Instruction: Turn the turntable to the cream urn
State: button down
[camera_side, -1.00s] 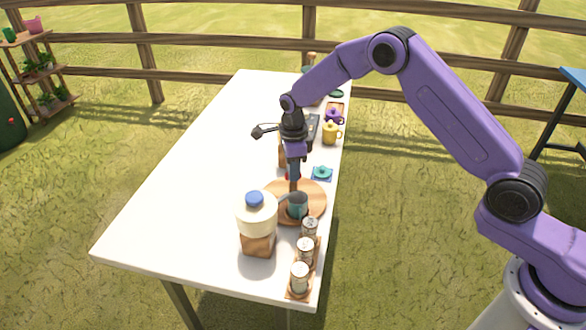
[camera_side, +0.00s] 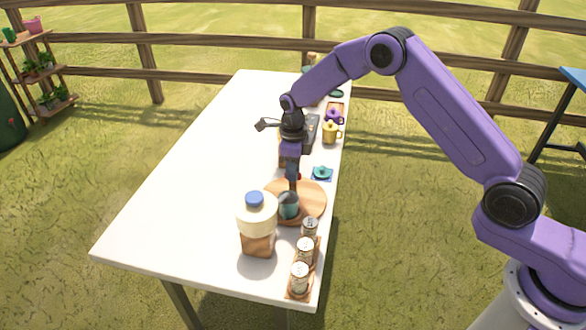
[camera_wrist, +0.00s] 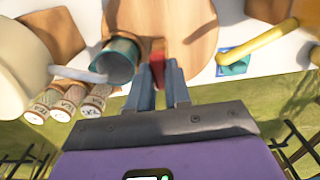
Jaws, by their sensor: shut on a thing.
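The turntable (camera_side: 312,198) is a round wooden disc near the table's right edge; it also shows in the wrist view (camera_wrist: 185,25). A teal can (camera_side: 289,208) with a grey spout stands on its left part. In the wrist view the can (camera_wrist: 118,60) is left of my fingers, with its spout pointing left towards the cream urn. The cream urn (camera_side: 257,216) has a blue lid and stands on a wooden block just left of the turntable; part of it shows in the wrist view (camera_wrist: 18,60). My gripper (camera_side: 293,182) is shut on a red peg (camera_wrist: 157,68) at the turntable's rim.
Several cans (camera_side: 305,250) stand on a wooden strip in front of the turntable. The table's left side (camera_side: 180,190) is clear.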

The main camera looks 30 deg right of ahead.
dwell(0.6)
jog(key=c, duration=1.1)
grip_release()
jog(key=shift+o, duration=0.2)
notch_tip(320, 180, up, 18)
jog(key=shift+f, duration=0.25)
